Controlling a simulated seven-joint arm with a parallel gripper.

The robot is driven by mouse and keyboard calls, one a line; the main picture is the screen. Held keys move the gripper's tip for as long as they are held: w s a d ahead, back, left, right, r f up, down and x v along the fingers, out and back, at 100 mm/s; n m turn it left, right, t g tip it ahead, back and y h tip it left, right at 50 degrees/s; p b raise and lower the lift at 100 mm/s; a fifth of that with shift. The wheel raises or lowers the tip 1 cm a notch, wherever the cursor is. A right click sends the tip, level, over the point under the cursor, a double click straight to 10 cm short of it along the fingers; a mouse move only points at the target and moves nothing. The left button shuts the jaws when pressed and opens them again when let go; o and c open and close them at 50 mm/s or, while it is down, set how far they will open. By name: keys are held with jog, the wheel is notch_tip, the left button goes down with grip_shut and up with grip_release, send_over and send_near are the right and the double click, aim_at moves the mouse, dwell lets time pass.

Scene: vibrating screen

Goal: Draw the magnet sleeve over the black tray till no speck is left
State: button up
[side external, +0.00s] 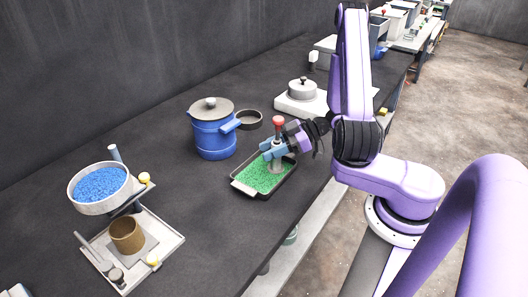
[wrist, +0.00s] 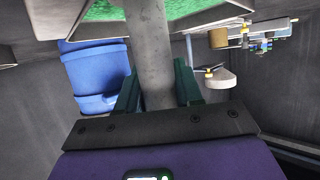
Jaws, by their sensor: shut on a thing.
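My gripper (side external: 273,149) is shut on the magnet sleeve (side external: 277,164), an upright grey cylinder with a red knob on top. The sleeve stands over the black tray (side external: 282,182), its lower end at or just above the green granules (side external: 258,176); I cannot tell if it touches. A pale strip (side external: 244,188) lies at the tray's near left end. In the wrist view the sleeve (wrist: 149,45) runs between my gripper's fingers (wrist: 158,88), with green granules (wrist: 102,11) beyond. Any specks are too small to make out.
A blue lidded canister (side external: 213,138) stands close behind the tray, with a small dark dish (side external: 249,120) beside it. At left are a sieve of blue granules (side external: 100,185) and a brown cup (side external: 127,236). A lidded metal pot (side external: 302,90) stands behind. The front table edge is near.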

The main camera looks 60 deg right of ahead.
jog(key=shift+s+d, duration=0.15)
jog(key=shift+d, duration=0.2)
jog(key=a, duration=0.5)
jog(key=shift+d, duration=2.55)
jog(key=a, duration=0.5)
notch_tip(320, 180, up, 8)
jog(key=shift+r, duration=0.15)
